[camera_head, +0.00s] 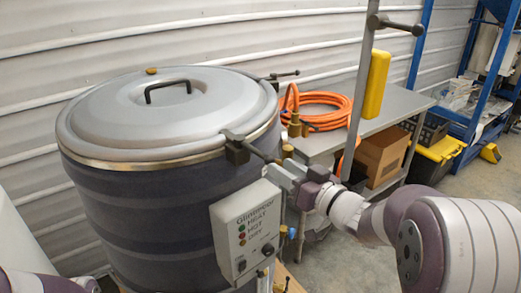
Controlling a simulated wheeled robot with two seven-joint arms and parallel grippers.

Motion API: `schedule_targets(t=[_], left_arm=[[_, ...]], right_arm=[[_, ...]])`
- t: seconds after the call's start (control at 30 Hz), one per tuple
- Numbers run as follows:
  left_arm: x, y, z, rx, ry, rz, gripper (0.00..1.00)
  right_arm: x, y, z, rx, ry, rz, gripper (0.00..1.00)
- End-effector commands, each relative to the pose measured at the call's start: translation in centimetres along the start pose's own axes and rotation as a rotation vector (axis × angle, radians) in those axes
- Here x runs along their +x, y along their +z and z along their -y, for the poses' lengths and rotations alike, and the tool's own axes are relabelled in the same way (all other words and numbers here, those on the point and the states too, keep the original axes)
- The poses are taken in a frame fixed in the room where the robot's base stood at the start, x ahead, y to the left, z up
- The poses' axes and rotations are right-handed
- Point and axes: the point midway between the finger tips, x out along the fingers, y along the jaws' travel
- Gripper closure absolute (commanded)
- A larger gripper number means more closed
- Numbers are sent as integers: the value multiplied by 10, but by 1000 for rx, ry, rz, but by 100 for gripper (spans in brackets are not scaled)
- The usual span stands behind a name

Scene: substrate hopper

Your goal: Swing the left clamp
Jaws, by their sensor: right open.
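A large dark round hopper (150,225) stands at the left, with a grey domed lid (115,105) on it and a black handle on top. One dark clamp (237,150) sits at the lid rim on the near right side, its black lever pointing right toward my right gripper. Another clamp (279,77) sits at the far rim. I cannot tell from the view alone which is the left clamp. My right gripper (274,173) is open, close to the near clamp's lever end; contact cannot be told. My left gripper is out of view; only part of my left arm shows at the bottom left corner.
A control box (245,232) with coloured lights hangs on the hopper below my right gripper. A grey pole (361,85) stands near my right arm. Behind it, a bench (395,102) carries an orange hose (325,110). A cardboard box (383,152) sits under the bench.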

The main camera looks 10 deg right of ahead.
Motion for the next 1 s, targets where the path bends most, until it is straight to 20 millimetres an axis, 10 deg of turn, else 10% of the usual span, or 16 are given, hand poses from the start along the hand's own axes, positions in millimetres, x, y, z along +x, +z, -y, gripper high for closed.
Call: schedule_targets(t=[0.4,0.8,1.0], left_arm=[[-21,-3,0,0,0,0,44],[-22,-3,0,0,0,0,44],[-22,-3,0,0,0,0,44]], right_arm=[[74,-1,0,-1,1,2,60],[83,1,0,-1,4,1,60],[83,0,0,-2,4,1,100]])
